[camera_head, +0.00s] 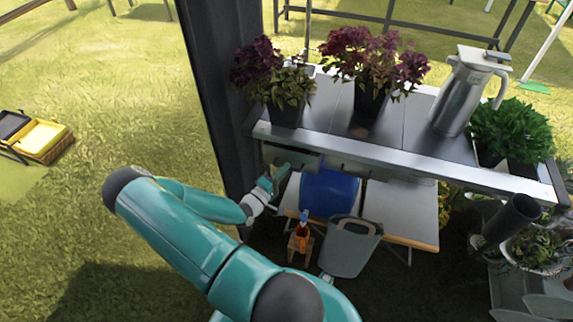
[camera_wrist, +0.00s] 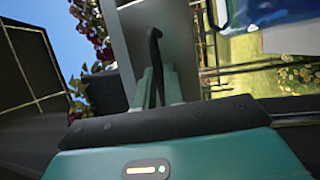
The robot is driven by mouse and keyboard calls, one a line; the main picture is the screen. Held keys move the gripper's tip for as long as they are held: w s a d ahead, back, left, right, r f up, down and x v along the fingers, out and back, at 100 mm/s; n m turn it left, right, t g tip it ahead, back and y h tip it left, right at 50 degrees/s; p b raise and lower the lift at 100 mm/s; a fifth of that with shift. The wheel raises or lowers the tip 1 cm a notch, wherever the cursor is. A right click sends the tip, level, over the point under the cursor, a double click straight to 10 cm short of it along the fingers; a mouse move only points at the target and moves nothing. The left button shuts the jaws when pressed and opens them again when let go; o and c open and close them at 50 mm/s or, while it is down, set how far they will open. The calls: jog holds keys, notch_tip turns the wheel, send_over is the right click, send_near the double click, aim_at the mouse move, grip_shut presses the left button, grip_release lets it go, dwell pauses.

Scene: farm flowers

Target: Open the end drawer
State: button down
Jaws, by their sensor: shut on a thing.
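The end drawer (camera_head: 292,158) is a grey front under the left end of the long metal-edged table (camera_head: 390,152). In the wrist view, its grey front panel (camera_wrist: 178,40) stands just beyond my fingers, with a black curved handle (camera_wrist: 154,45) on it. My gripper (camera_wrist: 156,88) is shut on this handle, one teal finger on each side. In the head view, my gripper (camera_head: 277,176) is small at the drawer front, and the handle cannot be made out. I cannot tell whether the drawer stands out from the table.
Potted purple plants (camera_head: 372,62), a metal jug (camera_head: 466,92) and a green plant (camera_head: 511,130) stand on the table. Below are a blue container (camera_head: 329,193) and a grey bucket (camera_head: 350,247). Open grass lies left.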

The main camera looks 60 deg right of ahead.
jog(key=s+a, duration=0.2)
jog(key=a, duration=1.5)
jog(key=shift+s+a, duration=0.3)
jog(key=shift+s, duration=0.05)
jog(key=c, duration=1.5)
grip_release()
jog(key=v, duration=1.3)
jog(key=shift+w+a, duration=0.1)
jog(key=shift+a, duration=0.3)
